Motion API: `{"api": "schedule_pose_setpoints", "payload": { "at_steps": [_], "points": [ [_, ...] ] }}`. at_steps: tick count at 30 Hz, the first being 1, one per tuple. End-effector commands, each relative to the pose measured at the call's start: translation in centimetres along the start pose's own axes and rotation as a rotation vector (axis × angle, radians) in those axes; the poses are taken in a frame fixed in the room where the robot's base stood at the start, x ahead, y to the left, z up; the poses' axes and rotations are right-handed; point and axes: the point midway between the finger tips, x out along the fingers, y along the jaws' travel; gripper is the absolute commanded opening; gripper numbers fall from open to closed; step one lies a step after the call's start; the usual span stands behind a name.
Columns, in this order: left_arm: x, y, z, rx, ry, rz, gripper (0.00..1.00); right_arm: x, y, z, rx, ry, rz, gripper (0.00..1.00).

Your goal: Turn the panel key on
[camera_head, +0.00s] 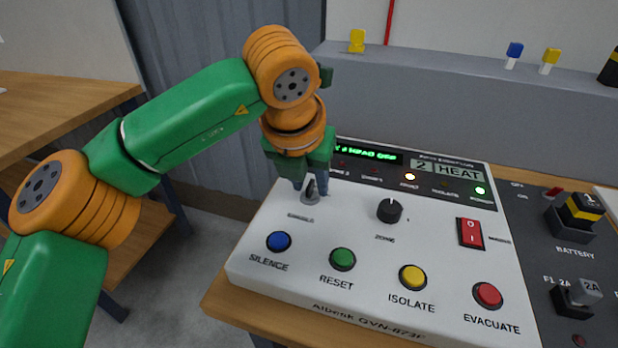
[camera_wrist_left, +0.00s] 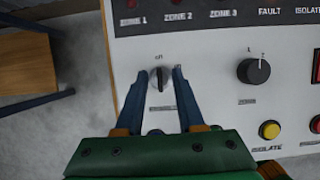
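The panel key (camera_head: 310,197) is a dark key in a round switch at the left of the white alarm panel (camera_head: 335,222). It also shows in the left wrist view (camera_wrist_left: 158,79), where it stands roughly upright in the picture, under a small label that seems to read "off". My left gripper (camera_head: 311,184) is over the key, fingers pointing down. In the left wrist view the left gripper (camera_wrist_left: 160,82) is open, one finger on each side of the key, with gaps showing between. My right gripper is not in view.
A black zone knob (camera_head: 389,211) is right of the key. Blue (camera_head: 279,241), green (camera_head: 343,259), yellow (camera_head: 413,277) and red (camera_head: 488,295) buttons line the panel's front. A red rocker switch (camera_head: 470,233) is farther right. A wooden table (camera_head: 62,88) stands at left.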

Motion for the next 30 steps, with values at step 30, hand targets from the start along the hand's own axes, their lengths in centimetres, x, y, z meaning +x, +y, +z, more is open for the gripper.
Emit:
{"api": "schedule_pose_setpoints", "payload": {
  "at_steps": [30],
  "points": [
    [-0.23, 0.24, 0.18, 0.200, -0.002, -0.084, 0.00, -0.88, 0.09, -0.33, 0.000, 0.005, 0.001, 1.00]
  ]
}}
